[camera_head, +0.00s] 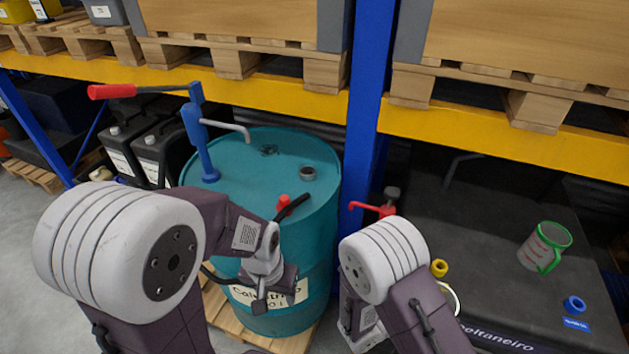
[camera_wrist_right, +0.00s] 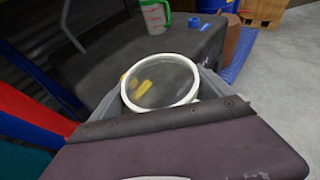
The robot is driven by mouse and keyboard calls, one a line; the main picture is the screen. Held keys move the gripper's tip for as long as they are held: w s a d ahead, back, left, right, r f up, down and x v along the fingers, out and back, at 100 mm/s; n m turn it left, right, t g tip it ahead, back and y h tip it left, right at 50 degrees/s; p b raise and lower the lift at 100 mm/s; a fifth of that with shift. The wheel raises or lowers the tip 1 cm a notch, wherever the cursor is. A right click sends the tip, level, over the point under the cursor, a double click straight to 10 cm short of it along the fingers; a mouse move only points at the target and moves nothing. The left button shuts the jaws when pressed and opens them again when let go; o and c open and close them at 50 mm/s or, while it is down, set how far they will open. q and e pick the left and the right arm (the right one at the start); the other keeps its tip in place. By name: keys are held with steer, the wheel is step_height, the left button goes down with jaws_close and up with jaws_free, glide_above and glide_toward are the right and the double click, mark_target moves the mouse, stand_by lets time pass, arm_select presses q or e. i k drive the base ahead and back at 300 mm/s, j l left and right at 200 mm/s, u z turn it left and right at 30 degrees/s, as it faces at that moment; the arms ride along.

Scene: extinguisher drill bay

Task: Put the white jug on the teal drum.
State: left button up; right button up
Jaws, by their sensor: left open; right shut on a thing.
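The teal drum (camera_head: 318,215) stands upright on a pallet in the head view, left of the blue rack post. A blue pump with a red handle (camera_head: 200,135) stands on the left of its lid; the right of the lid has a small grey cap. My left gripper (camera_head: 268,285) is open and empty in front of the drum's side. The white jug (camera_wrist_right: 160,82) shows its round white rim and open mouth in the right wrist view. My right gripper (camera_wrist_right: 160,95) is shut on it. In the head view only a bit of white rim (camera_head: 454,297) shows beside my right arm.
A dark bench (camera_head: 480,235) at the right bears a green-handled clear jug (camera_head: 545,246), a blue ring (camera_head: 574,305) and a yellow ring (camera_head: 439,268). The blue post (camera_head: 368,110) and yellow beam (camera_head: 270,92) stand close behind the drum. Dark canisters (camera_head: 155,150) are at the left.

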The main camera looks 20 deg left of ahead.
mark_target(258, 195)
steer(key=j+z, duration=0.1)
steer(key=j, duration=0.4)
steer(key=j+z, duration=0.1)
steer(key=j, duration=0.35)
steer(key=k+j+z, duration=0.15)
steer(key=j, duration=0.3)
steer(key=j+z, duration=0.1)
steer(key=j, duration=0.4)
steer(key=k+j+z, duration=0.1)
steer(key=j, duration=0.35)
steer(key=k+j+z, duration=0.1)
steer(key=j, duration=0.35)
